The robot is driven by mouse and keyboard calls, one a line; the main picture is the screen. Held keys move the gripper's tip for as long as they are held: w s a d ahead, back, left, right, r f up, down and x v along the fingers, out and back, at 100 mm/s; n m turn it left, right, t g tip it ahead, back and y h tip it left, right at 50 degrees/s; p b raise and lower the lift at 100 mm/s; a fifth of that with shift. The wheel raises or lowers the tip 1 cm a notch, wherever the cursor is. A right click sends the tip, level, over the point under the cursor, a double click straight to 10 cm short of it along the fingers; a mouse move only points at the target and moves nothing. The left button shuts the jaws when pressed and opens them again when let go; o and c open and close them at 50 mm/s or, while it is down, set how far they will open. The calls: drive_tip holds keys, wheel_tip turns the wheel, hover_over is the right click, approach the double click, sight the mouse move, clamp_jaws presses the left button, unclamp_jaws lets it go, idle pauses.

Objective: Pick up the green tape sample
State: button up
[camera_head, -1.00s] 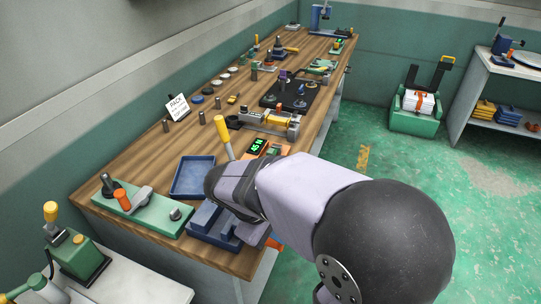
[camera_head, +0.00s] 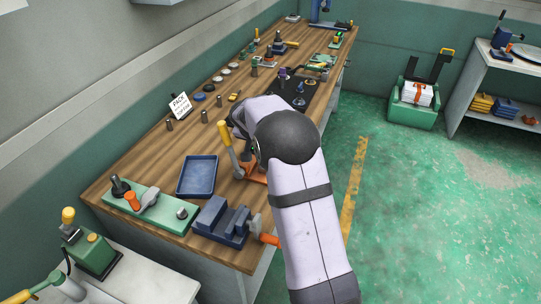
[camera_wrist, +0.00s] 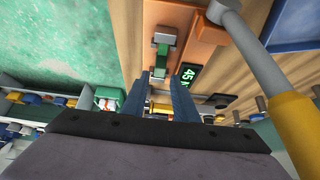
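The green tape sample (camera_wrist: 162,56) is a narrow green strip in the wrist view, spanning between two grey clamps on the orange test fixture (camera_wrist: 198,55). My gripper (camera_wrist: 163,80) shows there as two blue fingers, open, with a gap between them. The fingers point toward the strip and appear short of it; nothing is seen gripped. In the head view my arm hides the gripper and the sample. Part of the orange fixture (camera_head: 256,174) and its yellow-handled lever (camera_head: 226,137) show left of my arm.
A lit green readout (camera_wrist: 188,76) sits beside the fixture. The lever's yellow grip (camera_wrist: 298,130) stands close on the right in the wrist view. A blue tray (camera_head: 198,176), a blue vise (camera_head: 221,220) and a green press base (camera_head: 150,207) are nearby on the wooden bench (camera_head: 170,155).

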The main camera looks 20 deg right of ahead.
drive_tip(key=shift+p+x, duration=0.45)
drive_tip(key=shift+x, duration=0.55)
drive_tip(key=shift+p+x, duration=1.5)
drive_tip(key=shift+x, duration=1.15)
drive_tip(key=shift+r, duration=0.1)
clamp_jaws()
